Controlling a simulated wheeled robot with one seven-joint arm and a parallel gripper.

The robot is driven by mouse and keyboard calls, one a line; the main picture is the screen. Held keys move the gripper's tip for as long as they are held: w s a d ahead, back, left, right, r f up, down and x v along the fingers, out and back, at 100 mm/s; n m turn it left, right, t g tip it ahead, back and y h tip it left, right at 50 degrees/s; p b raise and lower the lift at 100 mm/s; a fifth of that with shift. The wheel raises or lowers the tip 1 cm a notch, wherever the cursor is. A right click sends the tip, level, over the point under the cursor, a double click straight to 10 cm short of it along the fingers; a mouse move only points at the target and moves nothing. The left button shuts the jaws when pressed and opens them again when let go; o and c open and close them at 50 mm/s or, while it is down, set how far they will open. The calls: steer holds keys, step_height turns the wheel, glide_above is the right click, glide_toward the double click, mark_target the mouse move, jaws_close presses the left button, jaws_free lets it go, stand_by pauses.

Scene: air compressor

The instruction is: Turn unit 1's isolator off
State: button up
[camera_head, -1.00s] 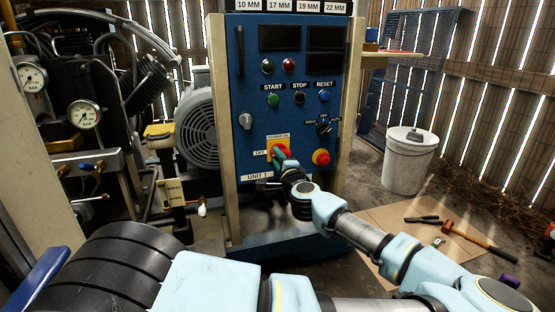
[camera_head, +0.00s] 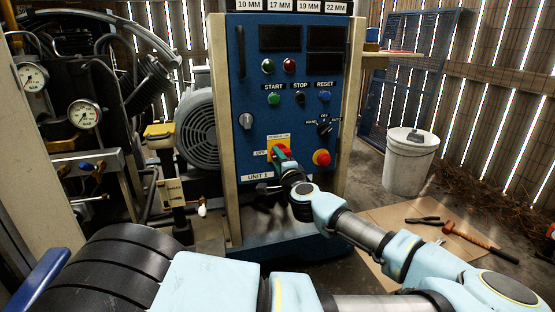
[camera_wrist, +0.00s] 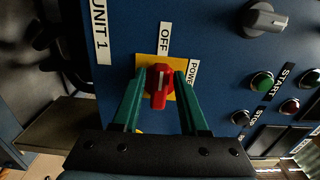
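Unit 1's isolator is a red rotary knob (camera_wrist: 158,88) on a yellow plate, low on the blue control panel (camera_head: 262,115). In the wrist view the knob's grip lies in line with the OFF label (camera_wrist: 165,38), and a pale mark shows on its face. My gripper (camera_wrist: 160,76) has its two green fingers on either side of the knob, with small gaps visible, so it looks open around it. In the head view my gripper (camera_head: 282,154) reaches the plate and partly hides the knob. The UNIT 1 label (camera_head: 258,176) sits below left.
A red emergency button (camera_head: 321,158) is close right of the isolator. A black selector (camera_head: 324,129) and a grey knob (camera_head: 246,121) are nearby. START (camera_head: 273,99), STOP and RESET buttons sit above. A white bucket (camera_head: 409,165) and tools stand clear to the right.

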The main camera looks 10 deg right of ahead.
steer(key=shift+o, duration=0.8)
steer(key=s+d, duration=0.1)
steer(key=s, duration=0.9)
steer(key=shift+s+d+p, duration=0.15)
steer(key=shift+s+p, duration=0.2)
steer(key=shift+p, duration=0.05)
